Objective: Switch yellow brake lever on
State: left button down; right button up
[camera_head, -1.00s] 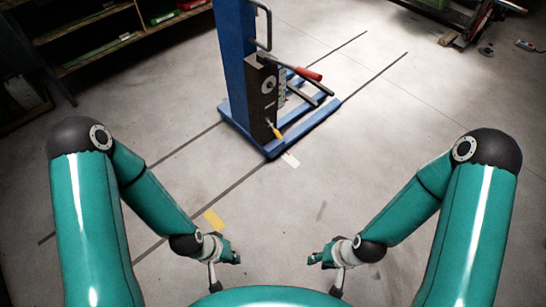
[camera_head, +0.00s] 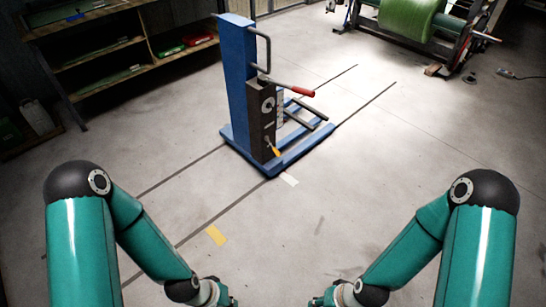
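The yellow brake lever (camera_head: 274,150) is a small lever low on the dark box (camera_head: 262,118) of a blue lifting stand (camera_head: 239,75). It slants down to the right, near the stand's base. My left gripper (camera_head: 228,301) is at the bottom edge of the head view, mostly cut off. My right gripper (camera_head: 318,301) is also at the bottom edge and mostly cut off. Both are well short of the stand, with open floor between. Whether their fingers are open or shut does not show.
A red-tipped handle (camera_head: 302,91) sticks out right from the stand. Shelves (camera_head: 110,60) stand at the back left. A machine with a green roll (camera_head: 408,18) is at the back right. The near floor is clear.

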aim_at(275, 149)
jog(key=z, duration=0.35)
jog(key=i, duration=1.8)
jog(key=u, duration=0.1)
